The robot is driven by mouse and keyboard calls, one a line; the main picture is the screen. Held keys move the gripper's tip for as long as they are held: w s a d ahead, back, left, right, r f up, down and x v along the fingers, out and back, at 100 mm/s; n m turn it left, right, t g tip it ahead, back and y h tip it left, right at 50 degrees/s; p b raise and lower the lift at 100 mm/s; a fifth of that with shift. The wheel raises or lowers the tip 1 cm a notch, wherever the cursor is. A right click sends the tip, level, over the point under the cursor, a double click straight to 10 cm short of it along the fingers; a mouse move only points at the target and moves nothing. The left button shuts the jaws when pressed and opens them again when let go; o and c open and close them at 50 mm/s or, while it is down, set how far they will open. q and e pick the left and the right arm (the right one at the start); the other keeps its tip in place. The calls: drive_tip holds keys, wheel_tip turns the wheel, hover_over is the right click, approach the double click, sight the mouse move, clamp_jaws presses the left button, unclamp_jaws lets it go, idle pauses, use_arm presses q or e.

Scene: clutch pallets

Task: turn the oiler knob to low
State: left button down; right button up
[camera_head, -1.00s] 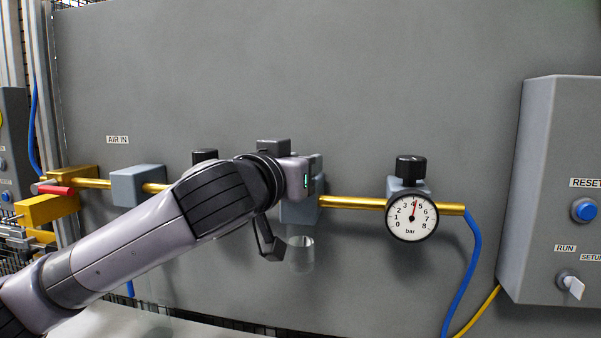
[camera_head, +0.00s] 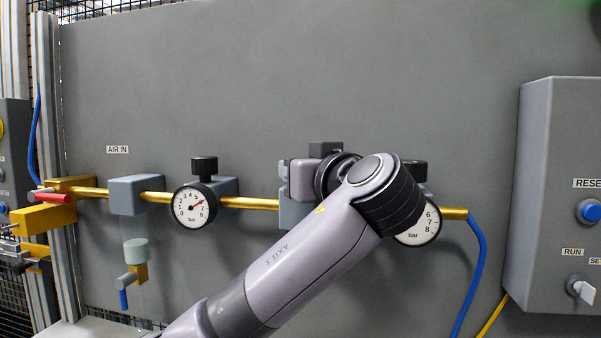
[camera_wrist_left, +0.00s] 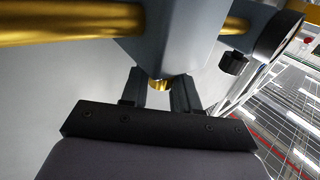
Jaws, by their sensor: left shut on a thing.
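The oiler is the grey block (camera_head: 291,214) on the brass pipe in the middle of the panel, mostly hidden behind my left arm. In the left wrist view its body (camera_wrist_left: 175,45) fills the top middle. A small brass-coloured oiler knob (camera_wrist_left: 159,84) shows there between the fingertips. My left gripper (camera_wrist_left: 159,92) is shut on it, one dark finger on each side. In the head view the fingers and the knob are hidden behind my wrist. The knob's setting and any low mark cannot be read. My right gripper is not in view.
A left gauge (camera_head: 190,206) with a black knob and a partly covered right gauge (camera_head: 430,222) flank the oiler. A filter (camera_head: 136,250) hangs at left near a red-handled valve (camera_head: 52,197). A control box (camera_head: 555,130) stands at right. The upper panel is clear.

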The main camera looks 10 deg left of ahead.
use_arm(q)
drive_tip(key=shift+n+g+y, duration=0.8)
drive_tip(key=shift+g+y, duration=0.1)
drive_tip(key=shift+y, duration=0.2)
drive_tip(key=shift+r, duration=0.15)
drive_tip(key=c, duration=1)
unclamp_jaws()
drive_tip(key=shift+o, duration=0.2)
drive_tip(key=b+v, duration=0.1)
drive_tip(key=v, duration=0.6)
drive_tip(key=shift+d, duration=0.1)
